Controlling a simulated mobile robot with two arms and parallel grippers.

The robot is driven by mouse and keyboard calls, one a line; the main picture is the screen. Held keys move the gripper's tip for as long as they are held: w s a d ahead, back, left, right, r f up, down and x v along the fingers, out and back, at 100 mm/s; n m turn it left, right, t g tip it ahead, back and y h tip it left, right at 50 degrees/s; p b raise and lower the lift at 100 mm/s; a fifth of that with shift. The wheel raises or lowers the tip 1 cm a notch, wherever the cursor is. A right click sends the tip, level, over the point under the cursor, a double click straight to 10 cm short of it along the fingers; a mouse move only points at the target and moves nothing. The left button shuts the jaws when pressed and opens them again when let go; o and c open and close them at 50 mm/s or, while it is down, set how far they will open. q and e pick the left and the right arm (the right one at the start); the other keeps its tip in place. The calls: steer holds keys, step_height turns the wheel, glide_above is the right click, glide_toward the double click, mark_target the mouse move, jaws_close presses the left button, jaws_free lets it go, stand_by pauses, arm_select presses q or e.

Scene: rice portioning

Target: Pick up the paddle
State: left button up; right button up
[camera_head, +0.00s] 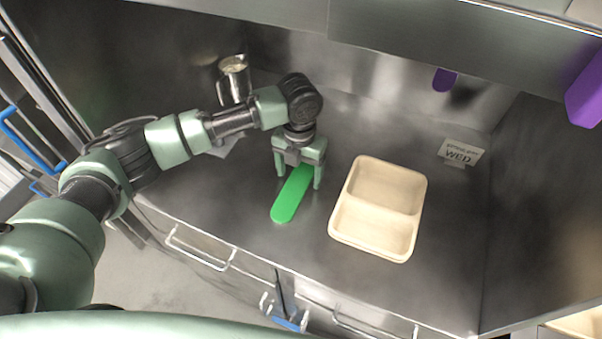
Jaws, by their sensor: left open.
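The green paddle (290,199) lies on the steel counter near its front edge, left of the beige tray. Its rounded near end shows, and its far end runs under my left gripper. My left gripper (299,182) is open and points down, with one finger on each side of the paddle. I cannot tell whether the fingers touch it. My right gripper is not in view.
A beige two-compartment tray (336,228) stands right of the paddle and looks empty. A metal cup (237,85) stands at the back left. A small "WED" sign (460,152) is at the right. Counter (449,248) is bare right of the tray.

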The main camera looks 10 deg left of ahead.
arm_select(q)
steer(key=shift+f, duration=0.15)
steer(key=shift+c, duration=0.2)
steer(key=c, duration=1.4)
